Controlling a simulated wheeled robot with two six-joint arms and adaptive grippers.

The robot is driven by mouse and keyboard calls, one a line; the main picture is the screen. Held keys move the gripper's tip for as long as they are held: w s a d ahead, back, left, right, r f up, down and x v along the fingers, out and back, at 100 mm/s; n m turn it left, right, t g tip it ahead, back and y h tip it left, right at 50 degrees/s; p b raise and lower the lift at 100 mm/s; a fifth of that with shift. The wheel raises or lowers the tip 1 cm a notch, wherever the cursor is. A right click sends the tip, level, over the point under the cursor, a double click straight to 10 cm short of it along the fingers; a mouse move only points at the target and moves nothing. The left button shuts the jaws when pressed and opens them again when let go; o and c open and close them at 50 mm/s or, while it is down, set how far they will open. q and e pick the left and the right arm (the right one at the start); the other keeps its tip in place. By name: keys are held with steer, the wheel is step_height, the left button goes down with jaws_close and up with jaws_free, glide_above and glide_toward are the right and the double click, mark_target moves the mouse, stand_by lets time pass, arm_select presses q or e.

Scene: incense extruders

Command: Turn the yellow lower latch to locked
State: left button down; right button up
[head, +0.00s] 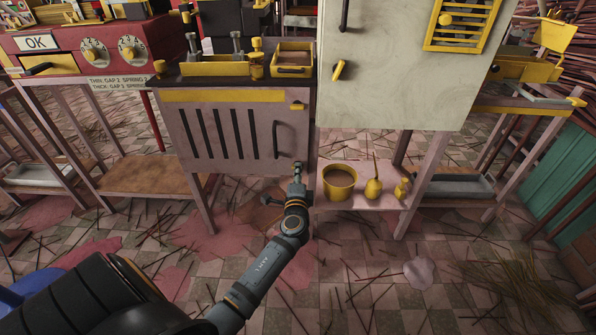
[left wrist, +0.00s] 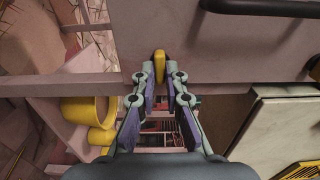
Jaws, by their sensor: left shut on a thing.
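The pink-grey cabinet door (head: 225,135) with dark slots stands in the middle of the head view. The yellow lower latch (left wrist: 159,63) is at the door's lower right corner, hidden behind my gripper in the head view. In the left wrist view it stands upright in the picture between the fingertips. My left gripper (head: 298,168) is shut on this latch; its two fingers (left wrist: 159,76) close on either side of it. A yellow upper latch (head: 297,106) lies roughly level at the door's upper right. My right gripper is not in view.
A dark handle (head: 277,140) is on the door, left of my gripper. The pale cabinet (head: 400,60) with its own yellow latch (head: 340,70) adjoins at right. A yellow bucket (head: 340,190) stands on the low shelf close by. Sticks litter the tiled floor.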

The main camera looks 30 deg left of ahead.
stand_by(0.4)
arm_select(q)
steer(key=c, duration=1.4)
jaws_free()
steer(key=v, duration=1.2)
